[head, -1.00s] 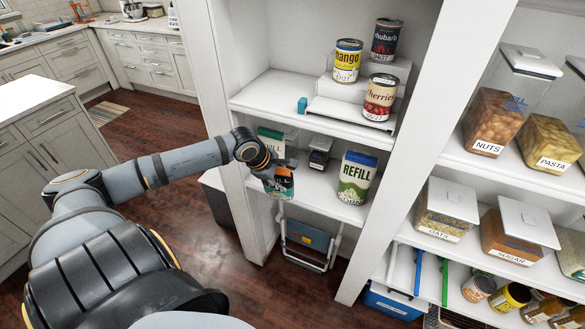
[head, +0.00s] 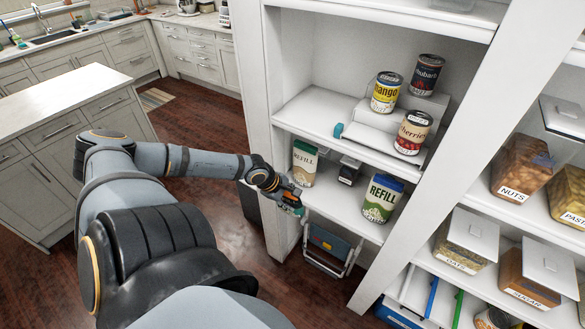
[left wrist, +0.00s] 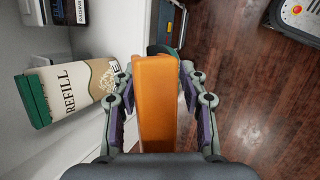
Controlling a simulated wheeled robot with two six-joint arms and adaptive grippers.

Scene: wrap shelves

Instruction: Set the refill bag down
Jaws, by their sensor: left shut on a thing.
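A cream refill bag (head: 304,162) with a green top and the word REFILL stands upright on the middle shelf, at its left side. It also shows in the left wrist view (left wrist: 68,90), left of the fingers and apart from them. A second refill bag (head: 382,198), with a blue top and green lower part, stands upright to its right. My left gripper (head: 290,200) is in front of the shelf edge, below the cream bag. It is shut on an orange object (left wrist: 155,105) with a dark teal far end. My right gripper is not in view.
A small dark box (head: 349,171) stands between the bags. Cans, including a mango can (head: 387,92), stand on the shelf above near a small teal item (head: 338,130). A folded step stool (head: 328,245) sits below. The floor before the shelves is clear.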

